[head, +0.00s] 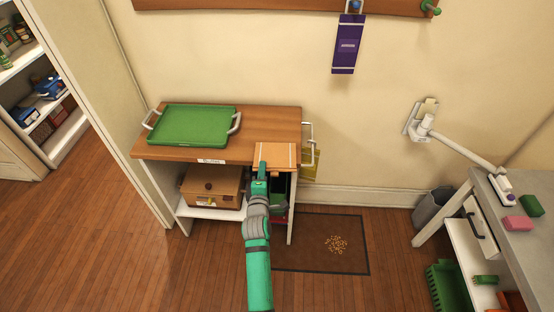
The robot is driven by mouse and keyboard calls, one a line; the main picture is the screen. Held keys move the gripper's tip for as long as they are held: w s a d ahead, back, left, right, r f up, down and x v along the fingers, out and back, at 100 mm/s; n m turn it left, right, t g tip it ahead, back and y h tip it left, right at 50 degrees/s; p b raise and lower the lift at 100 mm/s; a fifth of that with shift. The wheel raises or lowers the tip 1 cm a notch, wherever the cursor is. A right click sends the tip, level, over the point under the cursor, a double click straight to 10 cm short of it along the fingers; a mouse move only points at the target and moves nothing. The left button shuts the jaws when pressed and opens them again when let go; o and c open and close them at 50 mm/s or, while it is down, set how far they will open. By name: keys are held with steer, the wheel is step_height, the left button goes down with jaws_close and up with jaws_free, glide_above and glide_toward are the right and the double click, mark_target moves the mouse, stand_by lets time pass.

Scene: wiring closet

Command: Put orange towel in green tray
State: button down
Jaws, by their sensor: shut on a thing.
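The orange towel (277,153) is a flat light-orange piece with pale stripes near its left and right sides. It shows at the front right of the wooden cabinet top. My gripper (261,168) is shut on its near edge, at the left. I cannot tell whether the towel rests on the wood or is just above it. The green tray (195,124) lies on the left part of the same top, with a metal handle at each end. No thing shows in it. It is to the left of my gripper, apart from the towel.
The cabinet top (257,122) is bare between tray and towel. A rail (308,132) with a yellow cloth (311,164) is on the cabinet's right side. A cardboard box (212,186) sits on the shelf below. A purple cloth (346,45) hangs on the wall. A grey desk (511,207) stands right.

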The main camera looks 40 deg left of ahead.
stand_by(0.4)
steer(key=shift+r, duration=1.9)
